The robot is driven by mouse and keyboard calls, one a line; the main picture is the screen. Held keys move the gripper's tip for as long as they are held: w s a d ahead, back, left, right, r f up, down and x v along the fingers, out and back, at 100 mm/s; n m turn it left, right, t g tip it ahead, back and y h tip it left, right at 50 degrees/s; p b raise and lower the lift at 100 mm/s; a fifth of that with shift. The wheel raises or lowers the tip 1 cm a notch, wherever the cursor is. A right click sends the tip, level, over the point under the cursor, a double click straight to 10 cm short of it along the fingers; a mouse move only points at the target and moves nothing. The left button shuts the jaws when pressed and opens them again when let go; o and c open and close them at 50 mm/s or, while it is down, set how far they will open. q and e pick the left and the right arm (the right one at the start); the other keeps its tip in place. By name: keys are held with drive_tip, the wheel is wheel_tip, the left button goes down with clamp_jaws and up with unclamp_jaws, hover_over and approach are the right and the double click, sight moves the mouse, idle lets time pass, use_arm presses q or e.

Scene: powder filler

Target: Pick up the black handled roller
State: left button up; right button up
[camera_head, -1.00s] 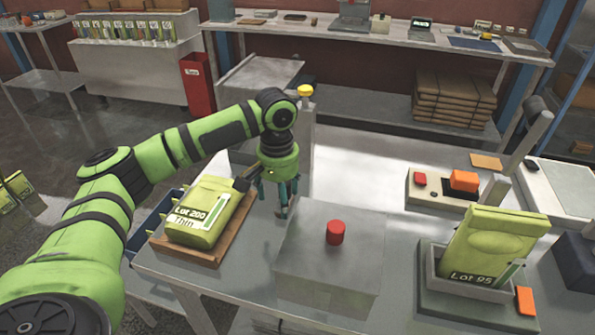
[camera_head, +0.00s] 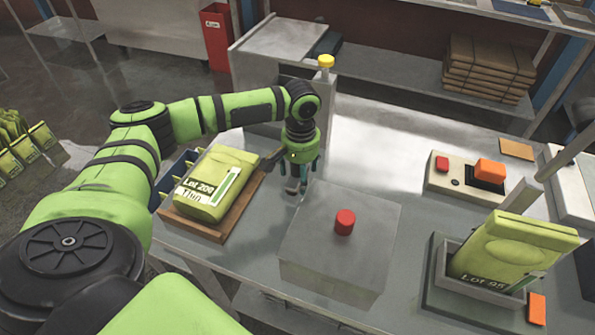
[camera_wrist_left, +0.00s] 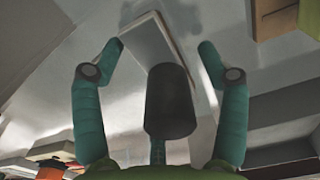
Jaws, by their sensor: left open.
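My left gripper (camera_head: 297,188) points down over the grey worktable, between the wooden tray and the grey box. Its teal fingers stand apart in the left wrist view (camera_wrist_left: 160,45). A dark cylinder (camera_wrist_left: 170,100) shows between these fingers; I cannot tell whether it is the roller's handle or part of the gripper. No roller can be clearly made out in the head view, where the space under the fingers is small and partly hidden. My right gripper is not in view.
A wooden tray (camera_head: 205,230) holds a green Lot 200 bag (camera_head: 214,184). A grey box (camera_head: 335,262) with a red button (camera_head: 345,222) stands close to the gripper. A Lot 95 bag (camera_head: 512,248) leans in a holder at right.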

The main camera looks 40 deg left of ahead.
use_arm(q)
drive_tip(key=shift+f, duration=0.1)
drive_tip(key=c, duration=1.3)
drive_tip(key=shift+c, duration=0.2)
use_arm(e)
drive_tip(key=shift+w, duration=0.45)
use_arm(q)
drive_tip(key=shift+r, duration=0.35)
wheel_tip(320, 180, up, 10)
drive_tip(key=shift+f+b, duration=0.25)
drive_tip(key=shift+b, duration=0.7)
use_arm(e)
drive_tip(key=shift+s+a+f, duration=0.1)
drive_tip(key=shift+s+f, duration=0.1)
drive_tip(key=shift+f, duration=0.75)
use_arm(q)
drive_tip(key=shift+o, duration=1.3)
drive_tip(key=shift+d, duration=0.1)
drive_tip(key=shift+c, duration=0.2)
